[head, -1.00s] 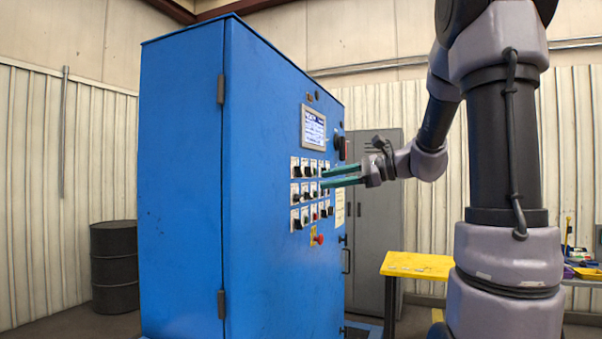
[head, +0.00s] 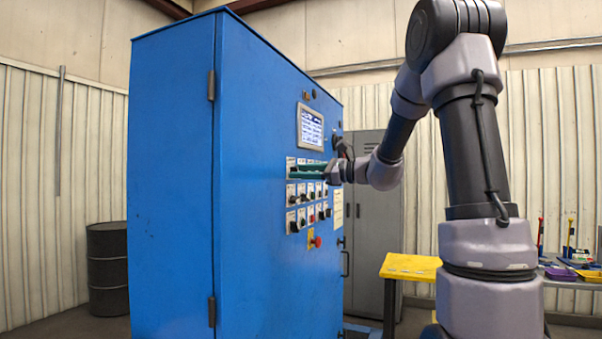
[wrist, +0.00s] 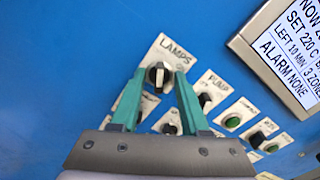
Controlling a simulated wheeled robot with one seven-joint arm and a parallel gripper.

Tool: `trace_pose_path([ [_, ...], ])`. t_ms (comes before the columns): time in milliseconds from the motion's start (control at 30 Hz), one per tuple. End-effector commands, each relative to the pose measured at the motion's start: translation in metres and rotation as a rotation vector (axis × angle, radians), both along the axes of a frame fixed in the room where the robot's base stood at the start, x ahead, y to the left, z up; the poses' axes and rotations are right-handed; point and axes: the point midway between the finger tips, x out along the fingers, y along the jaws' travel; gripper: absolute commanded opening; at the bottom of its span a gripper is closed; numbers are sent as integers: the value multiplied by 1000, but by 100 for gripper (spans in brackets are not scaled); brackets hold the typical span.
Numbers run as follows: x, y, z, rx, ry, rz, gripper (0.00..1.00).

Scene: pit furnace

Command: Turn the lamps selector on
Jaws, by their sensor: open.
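The lamps selector (wrist: 158,75) is a dark and pale rotary knob on a white plate labelled LAMPS in the wrist view. It is at the corner of the panel's rows of controls. My gripper (wrist: 157,80) is open, with one green finger on each side of the knob. I cannot tell whether the fingers touch it. In the head view my gripper (head: 292,172) is at the top row of the blue cabinet's (head: 265,240) controls, and its fingers hide the lamps knob there.
A pump selector (wrist: 205,100) and green buttons lie close beside the right finger. A display screen (head: 311,128) sits above the controls, and a red emergency button (head: 317,242) below. A yellow table (head: 410,267) stands at right; a dark barrel (head: 107,268) stands at left.

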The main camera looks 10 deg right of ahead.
Motion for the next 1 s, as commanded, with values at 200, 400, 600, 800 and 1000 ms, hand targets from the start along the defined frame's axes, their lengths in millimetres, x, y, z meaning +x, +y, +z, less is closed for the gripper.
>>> trace_pose_path([
  [200, 2, 3, 0, -1, 1, 0, 45],
  [400, 2, 2, 0, -1, 1, 0, 11],
  [600, 2, 2, 0, -1, 1, 0, 0],
  [800, 2, 2, 0, 13, 20, 0, 0],
  [1000, 2, 2, 0, 65, 91, 0, 0],
])
